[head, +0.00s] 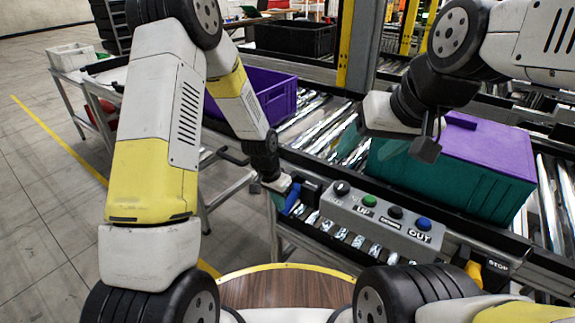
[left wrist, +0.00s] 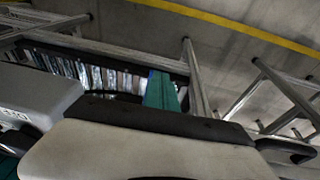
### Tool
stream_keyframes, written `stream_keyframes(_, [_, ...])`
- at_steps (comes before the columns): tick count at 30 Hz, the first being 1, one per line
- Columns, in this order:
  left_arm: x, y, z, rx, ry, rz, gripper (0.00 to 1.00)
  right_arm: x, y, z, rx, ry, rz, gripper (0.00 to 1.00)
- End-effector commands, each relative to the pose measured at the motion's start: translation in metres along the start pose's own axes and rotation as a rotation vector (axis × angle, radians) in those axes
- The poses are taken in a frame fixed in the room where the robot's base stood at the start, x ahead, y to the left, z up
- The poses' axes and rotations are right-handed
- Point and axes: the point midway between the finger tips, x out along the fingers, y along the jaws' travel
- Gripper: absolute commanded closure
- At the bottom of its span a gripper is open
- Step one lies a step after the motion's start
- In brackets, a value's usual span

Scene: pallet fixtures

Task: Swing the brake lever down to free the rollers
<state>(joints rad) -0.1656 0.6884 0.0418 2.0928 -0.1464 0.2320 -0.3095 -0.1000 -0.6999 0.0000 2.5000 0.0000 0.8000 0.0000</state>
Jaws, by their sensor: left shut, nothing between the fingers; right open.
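A blue lever handle (head: 291,199) stands at the left end of the roller conveyor, beside the grey button panel (head: 380,222); I take it for the brake lever. It looks steeply tilted. My left gripper (head: 275,184) is shut and empty right at the handle; whether they touch I cannot tell. In the left wrist view, a teal and blue upright piece (left wrist: 162,92) shows behind my wrist parts, and I cannot tell if it is the lever. My right gripper (head: 427,148) is open in front of the teal tote.
A teal tote with a purple lid (head: 455,170) sits on the conveyor. A purple crate (head: 262,90) stands further left. A yellow-orange piece (head: 474,272) is near the STOP label at right. Open floor (head: 50,190) lies to the left.

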Motion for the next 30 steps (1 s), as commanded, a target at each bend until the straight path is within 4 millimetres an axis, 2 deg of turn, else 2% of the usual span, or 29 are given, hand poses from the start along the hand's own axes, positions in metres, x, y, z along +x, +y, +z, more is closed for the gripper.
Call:
stream_keyframes(12, [0.012,-0.001,0.004,0.000,0.000,0.000,1.00,0.000,0.000,0.000,0.000,0.000,0.000,0.36])
stream_keyframes(30, [0.011,-0.001,0.003,0.000,0.000,0.000,1.00,0.000,0.000,0.000,0.000,0.000,0.000,0.36])
